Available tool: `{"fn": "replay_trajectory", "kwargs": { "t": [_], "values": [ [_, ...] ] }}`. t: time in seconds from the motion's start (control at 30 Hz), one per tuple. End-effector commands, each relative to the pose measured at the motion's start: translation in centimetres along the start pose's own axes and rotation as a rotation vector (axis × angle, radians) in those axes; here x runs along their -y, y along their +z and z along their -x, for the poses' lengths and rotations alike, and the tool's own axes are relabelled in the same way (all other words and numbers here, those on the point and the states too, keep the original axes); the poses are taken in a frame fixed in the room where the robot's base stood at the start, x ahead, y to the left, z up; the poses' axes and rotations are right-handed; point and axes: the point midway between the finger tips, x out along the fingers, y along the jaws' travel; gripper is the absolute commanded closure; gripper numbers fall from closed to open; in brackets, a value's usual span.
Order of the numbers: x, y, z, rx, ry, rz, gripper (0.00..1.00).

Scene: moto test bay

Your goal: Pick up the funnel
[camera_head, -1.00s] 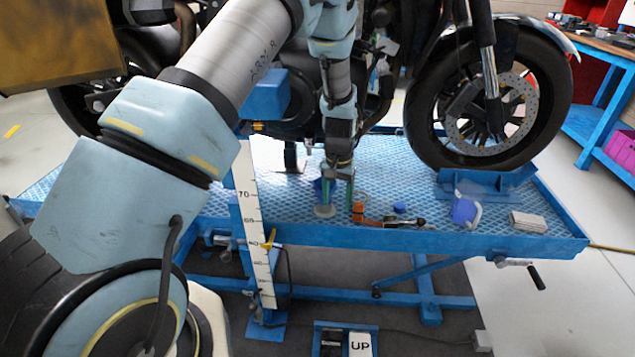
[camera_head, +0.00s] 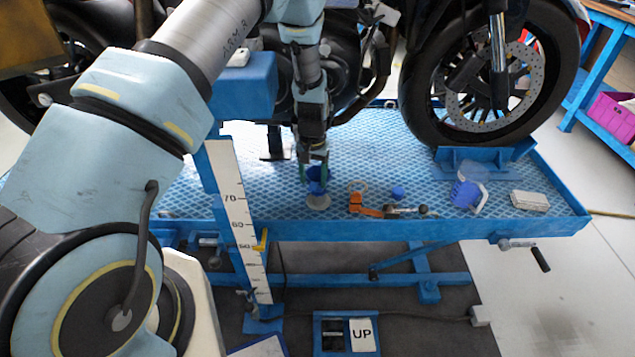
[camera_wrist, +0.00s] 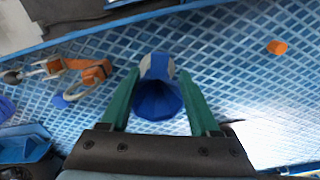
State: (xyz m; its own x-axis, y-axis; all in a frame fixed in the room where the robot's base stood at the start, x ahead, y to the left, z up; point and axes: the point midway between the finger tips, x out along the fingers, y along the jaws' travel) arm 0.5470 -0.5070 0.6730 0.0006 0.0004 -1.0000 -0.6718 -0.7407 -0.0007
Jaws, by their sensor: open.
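My gripper (camera_head: 314,172) points down at the funnel from above, with a finger on either side. The fingers of my gripper (camera_wrist: 158,90) are apart. I cannot tell whether either finger touches the funnel.
The motorcycle's front wheel (camera_head: 485,95) stands behind. An orange piece (camera_wrist: 277,47) shows in the wrist view.

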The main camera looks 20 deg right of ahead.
Motion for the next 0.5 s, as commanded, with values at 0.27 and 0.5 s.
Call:
{"fn": "replay_trajectory", "kwargs": {
  "t": [0.27, 0.5],
  "values": [
    [-0.2, 0.5, -2.4, 0.004, 0.001, 0.001, 0.38],
    [-0.2, 0.5, -5.2, 0.001, 0.001, 0.0, 0.38]
  ]
}}
